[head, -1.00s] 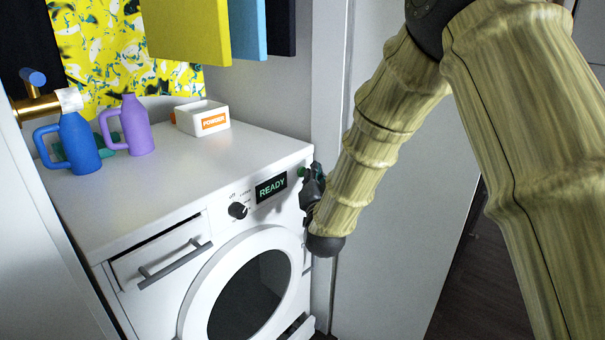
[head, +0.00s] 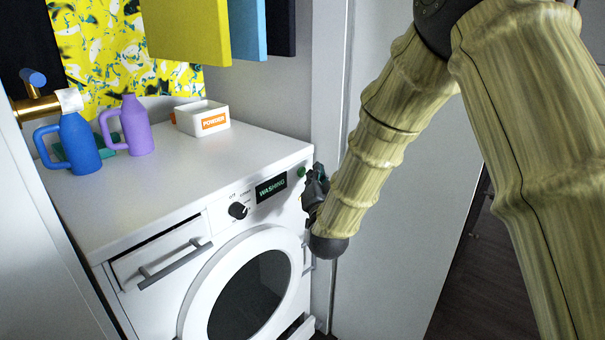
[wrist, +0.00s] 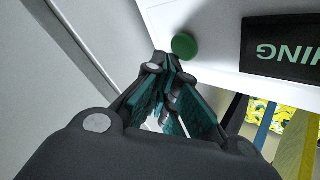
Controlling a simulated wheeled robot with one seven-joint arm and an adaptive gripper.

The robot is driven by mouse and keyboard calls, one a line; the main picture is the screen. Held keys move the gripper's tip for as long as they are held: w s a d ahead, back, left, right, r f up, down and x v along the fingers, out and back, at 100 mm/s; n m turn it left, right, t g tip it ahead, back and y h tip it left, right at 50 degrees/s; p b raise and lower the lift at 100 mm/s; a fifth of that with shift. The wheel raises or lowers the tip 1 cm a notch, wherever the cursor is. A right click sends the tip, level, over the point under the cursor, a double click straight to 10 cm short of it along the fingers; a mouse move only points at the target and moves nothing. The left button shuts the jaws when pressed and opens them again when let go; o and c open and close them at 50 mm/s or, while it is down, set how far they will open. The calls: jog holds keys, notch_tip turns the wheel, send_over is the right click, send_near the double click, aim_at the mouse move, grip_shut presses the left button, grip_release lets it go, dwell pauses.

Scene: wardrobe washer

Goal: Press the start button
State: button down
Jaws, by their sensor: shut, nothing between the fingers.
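The green round start button (wrist: 184,46) is on the white washer's front panel, and it also shows in the head view (head: 301,172). The display (head: 271,187) beside it reads "WASHING"; part of it shows upside down in the wrist view (wrist: 283,46). My gripper (wrist: 168,60) is shut and empty, its fingertips just beside the button in the wrist view. In the head view my gripper (head: 313,180) is at the right end of the panel, partly hidden by my arm. I cannot tell whether the fingertips touch the button.
The washer (head: 215,160) has a dial (head: 238,211), a drawer handle (head: 175,265) and a round door (head: 250,295). On top stand a blue jug (head: 78,145), a purple jug (head: 137,127) and a white powder box (head: 203,117). A wall panel (head: 395,245) is close on the right.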

jog(key=shift+s+d, duration=0.1)
jog(key=shift+s+d, duration=0.9)
jog(key=shift+d, duration=0.3)
jog(key=shift+s+d, duration=0.85)
jog(key=shift+d, duration=0.35)
jog(key=s+d+f+n+g, duration=0.1)
jog(key=s+d+f+g, duration=0.25)
jog(key=f, duration=0.55)
jog(key=s+d+f+g+h, duration=0.15)
jog(key=s+f, duration=0.25)
jog(key=f, duration=0.6)
jog(key=s+d+f+n+g, duration=0.1)
jog(key=s+d+f+g, duration=0.2)
jog(key=f, duration=0.6)
jog(key=s+d+f+n+g, duration=0.1)
jog(key=s+d+f+g, duration=0.3)
jog(key=s+f, duration=0.75)
jog(key=s+d+f+n+g, duration=0.1)
jog(key=s+d+f+g, duration=0.35)
jog(key=s+f, duration=0.65)
jog(key=s+d+n+g+h, duration=0.1)
jog(key=s+d+g, duration=0.25)
jog(key=s, duration=1.35)
notch_tip(320, 180, up, 27)
jog(key=p, duration=2.7)
jog(key=shift+w+t, duration=0.3)
